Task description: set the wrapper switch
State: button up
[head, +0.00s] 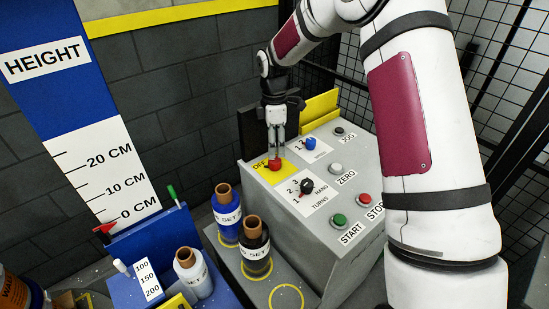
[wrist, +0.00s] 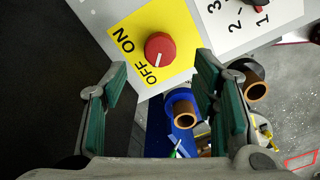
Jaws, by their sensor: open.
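The wrapper switch is a red round knob (wrist: 160,49) on a yellow plate (wrist: 134,24) marked OFF and ON. Its white pointer line appears to face the OFF label in the wrist view. The knob also shows in the head view (head: 274,165) at the left rear of the grey control box. My gripper (head: 275,152) points down just above the knob in the head view. In the wrist view my gripper (wrist: 161,72) is open, with its green-padded fingers apart and nothing between them. The knob appears beyond the fingertips; contact cannot be told.
The control box (head: 346,238) also carries a black turns knob (head: 307,186), a blue knob (head: 311,144), a white zero button (head: 335,169), a green start button (head: 339,220) and a red stop button (head: 365,199). Film rolls (head: 255,250) stand left of it. A mesh fence is behind.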

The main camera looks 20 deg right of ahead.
aim_at(273, 163)
notch_tip(273, 163, down, 6)
jog(key=shift+f+p, duration=0.25)
jog(key=shift+p, duration=0.05)
jog(key=c, duration=1.2)
